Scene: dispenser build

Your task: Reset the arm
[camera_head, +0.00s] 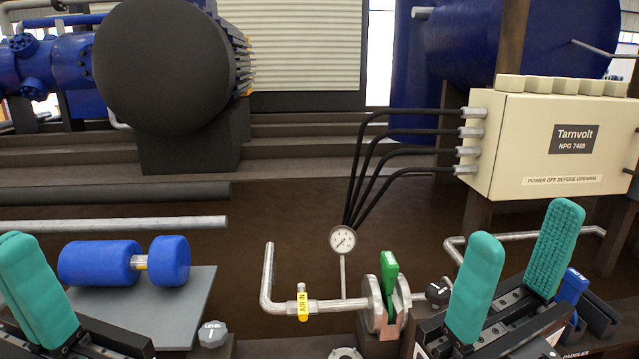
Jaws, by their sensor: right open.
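My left gripper (28,275) stands at the left edge, its teal fingers pointing up. One finger overlaps the other and the edge cuts them off, so the gap between them is unclear. My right gripper (514,270) is at the lower right, its two teal fingers wide apart, with nothing between them. Each gripper's arm is mostly outside the head camera view.
A blue spool-shaped part (105,263) lies on a grey plate (190,310), right of my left gripper. A pipe with a gauge (343,240) and a green-handled valve (388,275) stands left of my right gripper. A cream box (555,145) with black cables is behind.

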